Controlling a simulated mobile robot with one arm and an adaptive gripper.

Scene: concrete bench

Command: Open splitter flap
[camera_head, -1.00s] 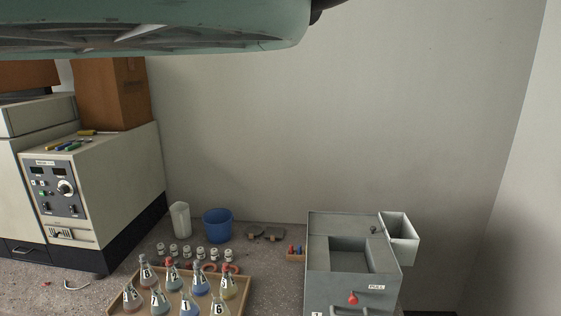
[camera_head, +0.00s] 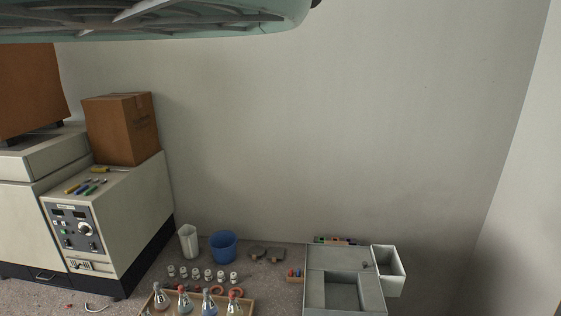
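The grey metal splitter box (camera_head: 315,285) stands at the lower right, cut off by the bottom edge of the head view. Its top has a square recess, and a small open chute or bin (camera_head: 389,271) sticks out at its right side. The box's front face, with the red-knobbed lever and the PULL label, is out of the picture now. I cannot tell which part is the flap. My gripper is not in view.
A wooden tray of stoppered flasks (camera_head: 247,304) stands left of the box. Behind it are small jars (camera_head: 208,275), a blue bucket (camera_head: 223,246) and a white beaker (camera_head: 189,241). A beige instrument (camera_head: 128,215) bearing a cardboard box (camera_head: 122,128) fills the left.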

